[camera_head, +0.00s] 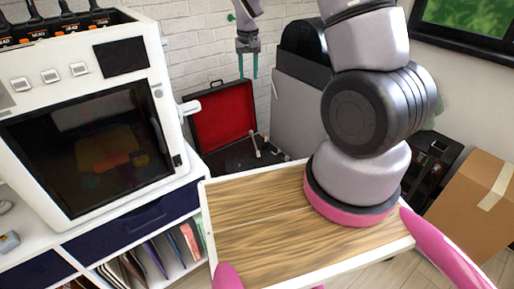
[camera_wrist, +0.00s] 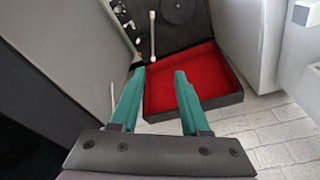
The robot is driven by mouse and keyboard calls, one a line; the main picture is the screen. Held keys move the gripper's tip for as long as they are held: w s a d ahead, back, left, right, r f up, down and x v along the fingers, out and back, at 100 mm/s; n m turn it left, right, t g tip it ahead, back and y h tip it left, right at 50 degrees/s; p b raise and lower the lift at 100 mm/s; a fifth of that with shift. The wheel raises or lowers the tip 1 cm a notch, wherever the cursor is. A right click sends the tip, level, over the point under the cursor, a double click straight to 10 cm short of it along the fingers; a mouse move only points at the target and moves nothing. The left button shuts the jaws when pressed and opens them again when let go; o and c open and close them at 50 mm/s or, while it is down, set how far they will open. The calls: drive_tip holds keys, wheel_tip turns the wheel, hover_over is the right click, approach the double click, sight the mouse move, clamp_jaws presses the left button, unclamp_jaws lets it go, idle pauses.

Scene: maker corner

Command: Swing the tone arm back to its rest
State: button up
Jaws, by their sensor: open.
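An open suitcase record player stands behind the white machine, its red-lined lid (camera_head: 222,117) raised. Its dark deck (camera_head: 232,159) lies low in front of the lid. The white tone arm (camera_head: 254,144) shows on the deck. In the wrist view the tone arm (camera_wrist: 152,36) is a thin white rod beside the round dark platter (camera_wrist: 178,9), near the red lid (camera_wrist: 222,100). My gripper (camera_head: 248,67) has two teal fingers pointing down, apart and empty, above the record player. In the wrist view my gripper (camera_wrist: 159,74) shows nothing between its fingertips. Whether the tone arm is over the platter is unclear.
A white machine with a dark window (camera_head: 90,150) stands left on a shelf unit with folders. A grey cabinet (camera_head: 298,105) stands close right of the record player. A cardboard box (camera_head: 470,205) is at the right. A white brick wall (camera_head: 190,40) is behind.

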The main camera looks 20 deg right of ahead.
drive_tip(key=d+f+n+h, duration=0.1)
drive_tip(key=f, duration=1.1)
drive_tip(key=d+f+g, duration=0.1)
drive_tip(key=f, duration=1.1)
drive_tip(key=d+f+n+h, duration=0.1)
drive_tip(key=f, duration=1.2)
drive_tip(key=shift+w+d+n+g+h, duration=0.2)
drive_tip(key=shift+w+n+g+h, duration=0.1)
drive_tip(key=shift+w+g, duration=0.1)
clamp_jaws()
drive_tip(key=shift+d, duration=0.15)
